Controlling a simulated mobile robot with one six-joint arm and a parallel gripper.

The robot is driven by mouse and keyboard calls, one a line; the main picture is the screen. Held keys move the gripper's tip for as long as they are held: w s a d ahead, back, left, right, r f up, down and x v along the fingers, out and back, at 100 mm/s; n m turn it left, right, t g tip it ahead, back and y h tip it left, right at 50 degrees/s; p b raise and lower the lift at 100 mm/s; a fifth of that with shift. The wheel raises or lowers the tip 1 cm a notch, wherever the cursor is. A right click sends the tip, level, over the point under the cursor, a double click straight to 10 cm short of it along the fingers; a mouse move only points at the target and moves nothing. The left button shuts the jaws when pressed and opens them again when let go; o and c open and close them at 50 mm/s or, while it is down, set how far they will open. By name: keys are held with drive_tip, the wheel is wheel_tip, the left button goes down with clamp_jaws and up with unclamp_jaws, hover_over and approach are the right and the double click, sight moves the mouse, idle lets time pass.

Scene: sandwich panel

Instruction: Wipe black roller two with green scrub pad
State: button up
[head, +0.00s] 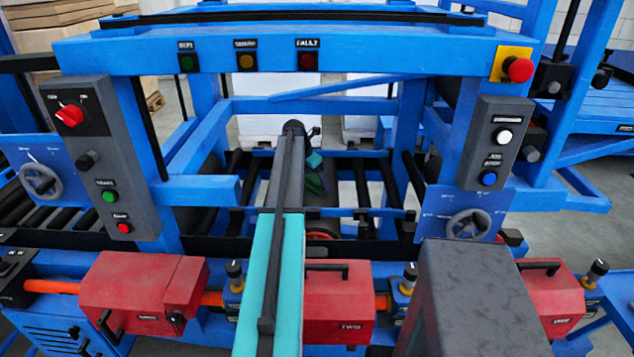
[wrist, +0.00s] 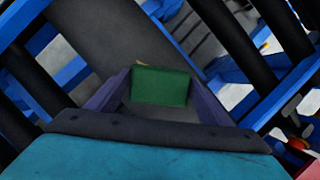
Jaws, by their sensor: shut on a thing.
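My gripper (wrist: 160,78) is shut on a green scrub pad (wrist: 160,88), held between its two dark fingers in the wrist view. In the head view the pad (head: 315,184) shows as a small green patch beyond my turquoise arm, inside the blue frame. A wide dark grey roller-like surface (wrist: 105,40) lies behind the pad; I cannot tell whether they touch. Black rollers run beside it, one in the head view (head: 391,184) and one in the wrist view (wrist: 247,32). No number marks are readable on them, so I cannot tell which is roller two.
A blue crossbar (head: 280,60) with indicator lamps spans above the work area. Grey control boxes stand left (head: 105,160) and right (head: 497,140). Red housings (head: 140,290) line the front. Blue frame bars closely border the rollers.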

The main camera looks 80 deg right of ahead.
drive_tip(key=shift+w+d, duration=0.1)
drive_tip(key=shift+d, duration=0.6)
drive_tip(key=shift+w+d+f+p, duration=0.15)
drive_tip(key=shift+d+p, duration=0.35)
drive_tip(key=shift+d, duration=1.45)
drive_tip(key=shift+a+p, duration=0.1)
drive_tip(key=shift+p, duration=0.2)
drive_tip(key=shift+a+r+p, duration=0.2)
drive_tip(key=shift+a+p, duration=0.2)
drive_tip(key=shift+a, duration=1.45)
drive_tip(key=shift+s+a, duration=0.15)
drive_tip(key=shift+s, duration=0.05)
drive_tip(key=shift+s+a+f+p, duration=0.1)
drive_tip(key=shift+a+p, duration=0.1)
drive_tip(key=shift+a, duration=0.75)
drive_tip(key=shift+s+a+f+p, duration=0.1)
drive_tip(key=shift+a+p, duration=0.05)
drive_tip(key=shift+a, duration=0.8)
